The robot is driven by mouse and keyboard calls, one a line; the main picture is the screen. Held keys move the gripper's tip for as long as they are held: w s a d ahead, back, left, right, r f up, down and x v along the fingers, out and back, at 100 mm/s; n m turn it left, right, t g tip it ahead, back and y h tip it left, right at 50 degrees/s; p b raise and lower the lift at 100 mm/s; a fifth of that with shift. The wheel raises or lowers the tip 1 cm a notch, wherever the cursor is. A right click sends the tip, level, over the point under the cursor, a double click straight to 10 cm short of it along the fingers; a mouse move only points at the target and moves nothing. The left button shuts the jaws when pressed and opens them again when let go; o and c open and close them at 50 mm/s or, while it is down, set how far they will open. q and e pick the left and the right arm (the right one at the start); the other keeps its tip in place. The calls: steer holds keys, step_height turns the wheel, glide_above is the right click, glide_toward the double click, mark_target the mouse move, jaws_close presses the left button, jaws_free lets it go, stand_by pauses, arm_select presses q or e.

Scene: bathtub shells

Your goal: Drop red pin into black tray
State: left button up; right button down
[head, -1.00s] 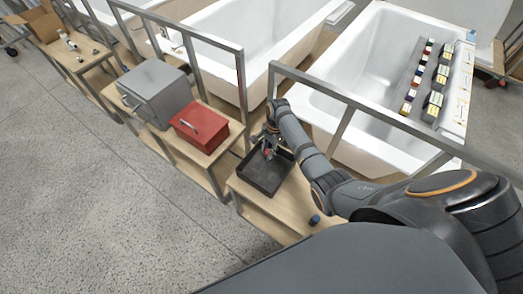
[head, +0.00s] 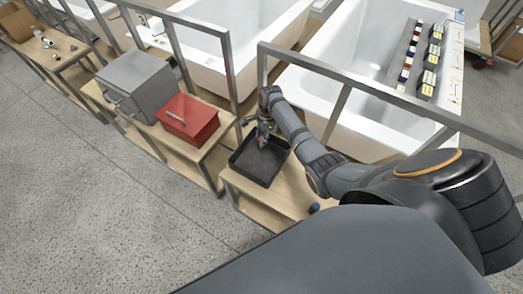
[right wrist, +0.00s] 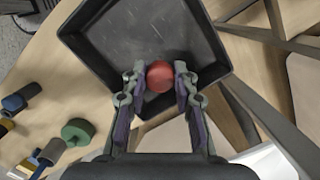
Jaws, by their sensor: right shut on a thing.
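The red pin (right wrist: 160,76) shows in the right wrist view as a round red end between the fingers of my right gripper (right wrist: 158,84). My right gripper is shut on it, over the black tray (right wrist: 210,68). In the head view the black tray (head: 270,175) sits on a wooden table, and my right gripper (head: 262,138) is above its back part. The tray floor looks empty where it shows. I cannot tell the exact height of the pin above it. My left gripper is not in view.
A red box (head: 187,118) and a grey metal box (head: 138,84) stand on the neighbouring table. Metal rails and a white bathtub (head: 375,110) lie behind. A dark blue piece (head: 314,208) is near the tray. A green-topped piece (right wrist: 78,130) and other parts lie left of the tray.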

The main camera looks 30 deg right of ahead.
steer(key=c, duration=1)
jaws_free()
steer(key=shift+o, duration=0.2)
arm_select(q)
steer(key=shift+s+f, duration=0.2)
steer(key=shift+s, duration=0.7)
arm_select(e)
step_height(320, 180, up, 12)
steer(key=d, duration=0.1)
steer(key=shift+d+f, duration=0.15)
steer(key=shift+d, duration=0.25)
steer(key=shift+s, duration=0.1)
